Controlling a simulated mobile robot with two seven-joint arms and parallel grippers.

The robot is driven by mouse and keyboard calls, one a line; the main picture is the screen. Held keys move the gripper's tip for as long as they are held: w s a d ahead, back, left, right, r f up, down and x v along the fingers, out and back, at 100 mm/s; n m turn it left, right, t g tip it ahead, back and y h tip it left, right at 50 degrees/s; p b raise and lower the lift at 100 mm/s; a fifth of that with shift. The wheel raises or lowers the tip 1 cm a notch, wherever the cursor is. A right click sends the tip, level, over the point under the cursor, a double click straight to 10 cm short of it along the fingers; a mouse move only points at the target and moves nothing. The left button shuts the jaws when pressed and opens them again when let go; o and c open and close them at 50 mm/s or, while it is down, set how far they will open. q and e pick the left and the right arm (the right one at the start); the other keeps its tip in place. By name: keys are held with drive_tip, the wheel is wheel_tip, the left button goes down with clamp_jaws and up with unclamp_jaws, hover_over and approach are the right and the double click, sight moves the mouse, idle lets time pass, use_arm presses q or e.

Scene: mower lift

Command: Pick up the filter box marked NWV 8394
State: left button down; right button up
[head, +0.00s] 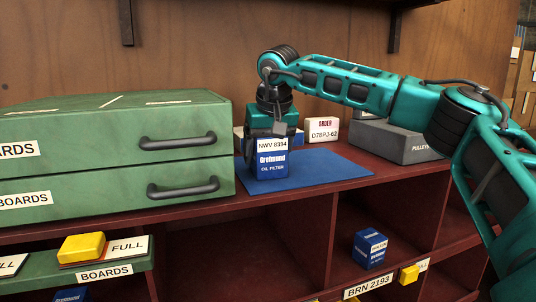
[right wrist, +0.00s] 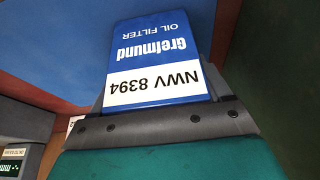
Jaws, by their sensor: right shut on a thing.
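The blue filter box (head: 270,168) has a white band reading NWV 8394 and the words Grefmund Oil Filter. It is upright at the blue mat (head: 325,168) on top of the shelf unit; I cannot tell whether it touches the mat. My right gripper (head: 270,132) points down from above and is shut on the box's upper part. In the right wrist view the filter box (right wrist: 160,45) appears upside down, against the dark edge of my gripper (right wrist: 165,122). My left gripper is not in view.
A green drawer cabinet (head: 110,150) stands close on the left, its handles sticking out. Behind the mat are an order card (head: 323,130) reading D78PJ-62 and a grey PULLEYS box (head: 400,143). Another blue box (head: 370,248) and yellow blocks sit below.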

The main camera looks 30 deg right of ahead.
drive_tip(key=c, duration=0.6)
drive_tip(key=shift+r, duration=0.15)
